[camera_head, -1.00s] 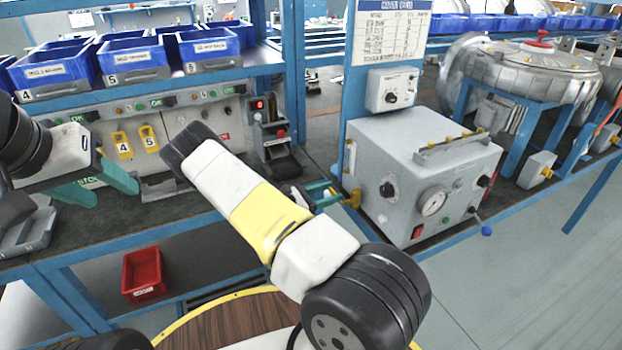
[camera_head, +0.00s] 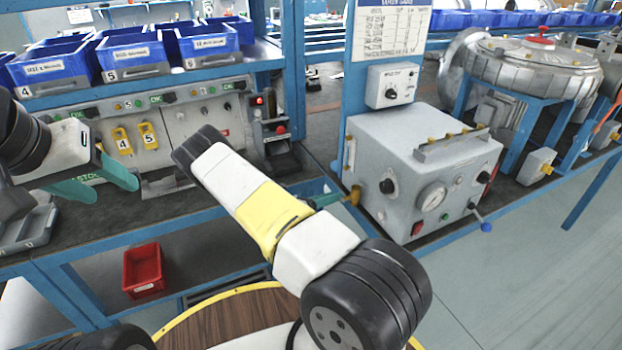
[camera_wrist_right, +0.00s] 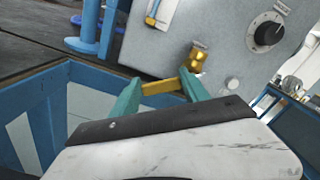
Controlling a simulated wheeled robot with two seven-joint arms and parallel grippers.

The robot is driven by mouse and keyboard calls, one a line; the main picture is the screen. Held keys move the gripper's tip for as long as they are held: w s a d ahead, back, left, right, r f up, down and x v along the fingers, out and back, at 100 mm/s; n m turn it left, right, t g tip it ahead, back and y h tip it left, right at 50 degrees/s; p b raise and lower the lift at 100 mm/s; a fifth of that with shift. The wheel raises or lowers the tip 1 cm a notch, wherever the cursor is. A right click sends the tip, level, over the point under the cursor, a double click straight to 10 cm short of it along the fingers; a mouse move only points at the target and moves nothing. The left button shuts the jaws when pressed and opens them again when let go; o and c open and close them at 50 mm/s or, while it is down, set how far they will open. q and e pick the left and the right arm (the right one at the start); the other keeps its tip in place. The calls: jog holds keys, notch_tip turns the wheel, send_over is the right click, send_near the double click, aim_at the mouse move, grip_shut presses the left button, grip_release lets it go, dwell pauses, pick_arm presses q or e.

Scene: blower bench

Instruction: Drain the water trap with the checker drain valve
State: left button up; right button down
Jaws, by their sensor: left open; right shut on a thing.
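The checker is the grey box (camera_head: 415,160) with a round gauge (camera_head: 433,195) on its front. Its brass drain valve (camera_head: 354,195) is at the lower left of the box. In the right wrist view the brass valve body (camera_wrist_right: 197,58) stands out from the grey panel, with a flat yellow lever (camera_wrist_right: 153,88) reaching left. My right gripper (camera_wrist_right: 161,83) is shut on that lever, a teal finger at each side. In the head view my right forearm hides most of this gripper. My left gripper (camera_head: 104,183) is open and empty over the bench at left.
Blue bins (camera_head: 133,57) stand on a shelf above a panel with yellow tags 4 and 5 (camera_head: 122,140). A red bin (camera_head: 143,270) sits on the lower shelf. A blue-tipped lever (camera_head: 485,227) sticks out at the box's front right. A blue post (camera_head: 347,110) rises beside the box.

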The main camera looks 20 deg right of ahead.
jog(key=shift+s+d+f+n, duration=0.1)
jog(key=shift+s+f+n, duration=0.4)
jog(key=shift+n, duration=1)
jog(key=shift+s+a+f+n, duration=0.1)
jog(key=shift+s+f+n, duration=0.4)
jog(key=shift+n, duration=1)
jog(key=shift+s+d+f+n, duration=0.1)
jog(key=shift+s+f+n, duration=0.4)
jog(key=shift+n, duration=1)
jog(key=c, duration=0.6)
grip_release()
jog(key=shift+o, duration=0.2)
jog(key=a, duration=0.7)
jog(key=shift+s+a, duration=0.35)
jog(key=shift+a, duration=0.05)
